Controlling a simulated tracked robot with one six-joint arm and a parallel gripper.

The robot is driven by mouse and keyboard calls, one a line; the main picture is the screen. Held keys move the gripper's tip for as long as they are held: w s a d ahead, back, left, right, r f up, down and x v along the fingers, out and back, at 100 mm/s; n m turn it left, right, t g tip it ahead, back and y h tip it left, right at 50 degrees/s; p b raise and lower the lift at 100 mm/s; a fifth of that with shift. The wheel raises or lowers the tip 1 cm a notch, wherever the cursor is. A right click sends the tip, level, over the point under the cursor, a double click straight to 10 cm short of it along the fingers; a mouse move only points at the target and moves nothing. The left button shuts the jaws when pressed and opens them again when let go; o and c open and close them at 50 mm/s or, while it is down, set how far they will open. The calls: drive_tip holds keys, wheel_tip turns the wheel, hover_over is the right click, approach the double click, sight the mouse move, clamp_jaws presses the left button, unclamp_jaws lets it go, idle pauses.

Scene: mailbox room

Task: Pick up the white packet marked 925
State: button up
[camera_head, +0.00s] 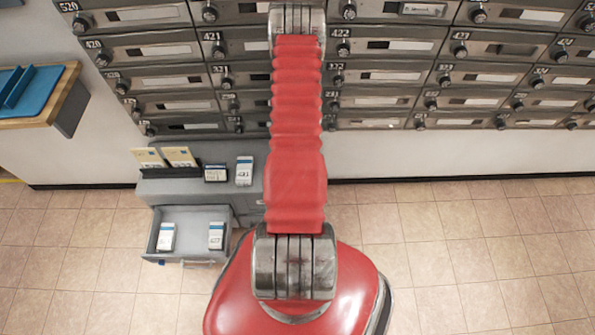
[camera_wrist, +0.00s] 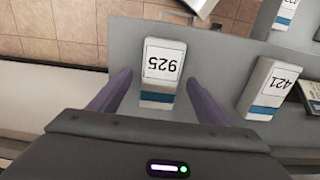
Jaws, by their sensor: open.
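The white packet marked 925 (camera_wrist: 161,66) has a blue band and lies on the grey cabinet top (camera_wrist: 215,65). In the wrist view its number appears upside down. My gripper (camera_wrist: 159,77) is open, with one purple finger on each side of the packet's near end. Clear gaps show between fingers and packet in the picture; I cannot tell the height between them. In the head view my red arm hides the gripper and this packet. The cabinet also shows there (camera_head: 190,187).
A packet marked 421 (camera_wrist: 271,85) lies to the right; it also shows in the head view (camera_head: 244,171). An open drawer (camera_head: 190,240) holds two packets. Envelopes (camera_head: 180,156) stand in a dark holder. Mailboxes (camera_head: 400,75) line the wall above. Tiled floor is clear at right.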

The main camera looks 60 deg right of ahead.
drive_tip(key=shift+f, duration=1.55)
drive_tip(key=shift+c, duration=0.2)
drive_tip(key=c, duration=1.2)
drive_tip(key=shift+r, duration=0.15)
drive_tip(key=shift+r, duration=4.9)
